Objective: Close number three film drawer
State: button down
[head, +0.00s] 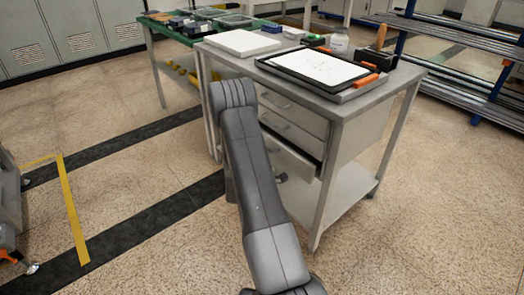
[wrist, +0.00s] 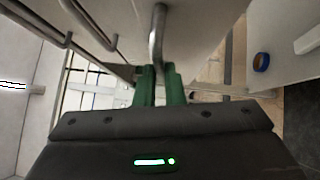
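A grey bench (head: 345,110) has a stack of drawers in its front. The lowest drawer (head: 294,161) is pulled out, with a gap along its top edge; the ones above look closed. No drawer numbers are readable. My arm crosses the bench front in the head view and hides my gripper there. In the wrist view, the green fingers of my gripper (wrist: 160,84) stand close together at the end of a metal drawer handle (wrist: 157,35). They appear shut on it, though the contact is partly hidden.
Other drawer handles (wrist: 92,22) show at the upper left of the wrist view. A framed white sheet (head: 318,67) lies on the bench top. A green bench (head: 160,27) stands behind. Floor in front is clear.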

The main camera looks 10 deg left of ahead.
jog(key=shift+d, duration=0.1)
jog(key=w+d+b, duration=0.1)
jog(key=w+d, duration=0.1)
jog(key=w, duration=0.1)
jog(key=shift+w+d+f+b, duration=0.1)
jog(key=shift+w+d+b, duration=0.1)
jog(key=shift+b, duration=0.15)
jog(key=shift+s, duration=0.1)
jog(key=c, duration=1.5)
grip_release()
jog(key=p, duration=0.2)
send_near(271, 144)
jog(key=s, duration=0.4)
jog(key=shift+s+d+f, duration=0.25)
jog(key=shift+f, duration=0.05)
